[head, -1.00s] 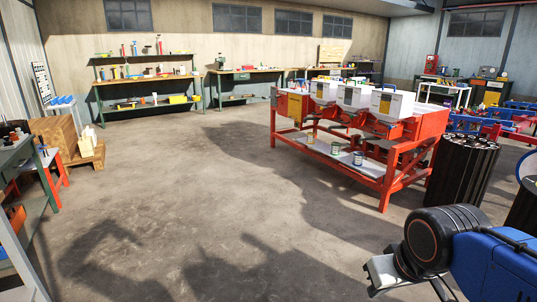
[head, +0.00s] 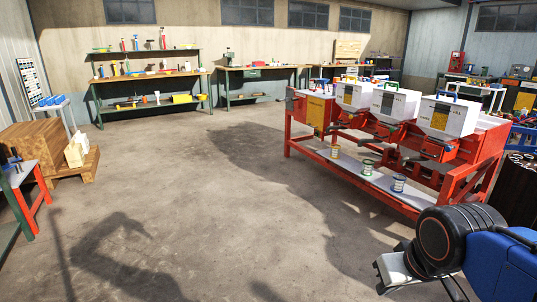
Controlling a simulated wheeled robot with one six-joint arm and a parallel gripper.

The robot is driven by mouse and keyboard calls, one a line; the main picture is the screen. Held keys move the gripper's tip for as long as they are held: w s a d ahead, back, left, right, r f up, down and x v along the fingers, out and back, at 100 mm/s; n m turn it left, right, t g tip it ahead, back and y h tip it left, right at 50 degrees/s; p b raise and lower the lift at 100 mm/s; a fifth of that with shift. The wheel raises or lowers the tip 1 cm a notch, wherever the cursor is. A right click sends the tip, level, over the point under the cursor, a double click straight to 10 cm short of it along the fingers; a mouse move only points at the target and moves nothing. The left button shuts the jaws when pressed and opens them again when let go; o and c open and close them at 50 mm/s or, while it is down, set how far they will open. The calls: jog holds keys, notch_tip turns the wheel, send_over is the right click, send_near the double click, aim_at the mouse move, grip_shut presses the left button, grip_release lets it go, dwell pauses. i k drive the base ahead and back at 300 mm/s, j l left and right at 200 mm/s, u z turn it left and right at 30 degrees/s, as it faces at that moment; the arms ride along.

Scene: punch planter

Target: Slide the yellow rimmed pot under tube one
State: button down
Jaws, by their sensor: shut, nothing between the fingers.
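Three small pots stand apart in a row on the grey lower shelf (head: 350,161) of a red planter frame. The left pot (head: 336,151) has a yellowish rim. The middle pot (head: 367,167) looks green and the right pot (head: 398,183) looks bluish; both are small in the picture. White hoppers (head: 398,105) sit above the shelf, with dark and red mechanisms under them. Tube numbers are too small to read. My gripper (head: 383,281) is at the lower right, shut and empty, well in front of the frame and far from the pots.
Open concrete floor (head: 190,200) lies left of and before the planter. The red frame's legs and rails (head: 455,183) bound the shelf. A wooden crate on a pallet (head: 50,160) and a green bench (head: 14,205) stand at the left. Dark cylinders (head: 520,185) stand at the right.

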aim_at(335, 149)
jog(key=i, duration=1.8)
jog(key=i+z, duration=0.25)
jog(key=i, duration=0.2)
jog(key=i+j+z, duration=0.25)
jog(key=i, duration=0.2)
jog(key=i+j+z, duration=0.25)
jog(key=i, duration=0.15)
jog(key=i+j+z, duration=0.25)
jog(key=i, duration=0.15)
